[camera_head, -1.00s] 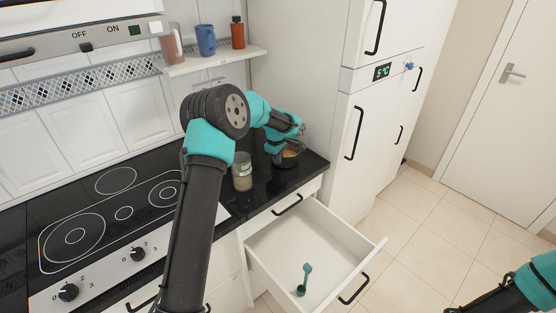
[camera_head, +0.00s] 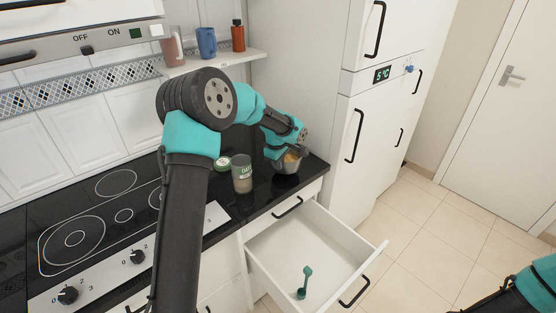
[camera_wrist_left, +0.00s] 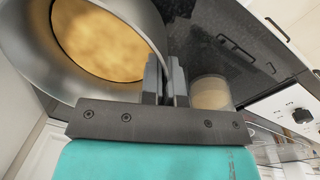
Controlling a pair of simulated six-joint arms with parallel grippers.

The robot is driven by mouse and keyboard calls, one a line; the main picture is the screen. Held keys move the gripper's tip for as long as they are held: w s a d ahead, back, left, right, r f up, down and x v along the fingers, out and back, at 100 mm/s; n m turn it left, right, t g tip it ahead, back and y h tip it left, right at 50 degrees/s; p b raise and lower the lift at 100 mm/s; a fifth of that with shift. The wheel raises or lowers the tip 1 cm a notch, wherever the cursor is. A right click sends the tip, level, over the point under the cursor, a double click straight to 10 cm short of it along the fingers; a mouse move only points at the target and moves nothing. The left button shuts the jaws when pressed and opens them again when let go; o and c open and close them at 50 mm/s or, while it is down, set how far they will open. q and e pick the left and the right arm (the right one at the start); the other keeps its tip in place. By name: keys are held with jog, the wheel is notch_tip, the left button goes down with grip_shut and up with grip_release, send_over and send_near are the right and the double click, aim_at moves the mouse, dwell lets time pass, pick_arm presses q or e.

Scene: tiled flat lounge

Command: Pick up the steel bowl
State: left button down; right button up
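The steel bowl (camera_head: 288,167), with tan contents, is at the right end of the black counter in the head view. In the left wrist view the bowl (camera_wrist_left: 150,22) fills the upper left, its wall running down between the two fingers. My left gripper (camera_head: 288,147) has its fingers close together on the bowl's rim; in the wrist view the gripper (camera_wrist_left: 166,82) seems shut on that wall. The bowl appears slightly raised off the counter, though its underside is hard to judge. My right gripper is out of view; only part of that arm shows at lower right.
An open drawer (camera_head: 262,262) holding a green scoop (camera_head: 305,282) juts out below. A tall white cabinet (camera_head: 349,190) borders the counter's right side.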

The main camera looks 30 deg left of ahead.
pick_arm(q)
jog(key=s+d, duration=0.4)
jog(key=s, duration=0.4)
jog(key=shift+s+d+r, duration=0.35)
jog(key=shift+d+r, duration=0.05)
jog(key=shift+r, duration=0.05)
dwell(0.7)
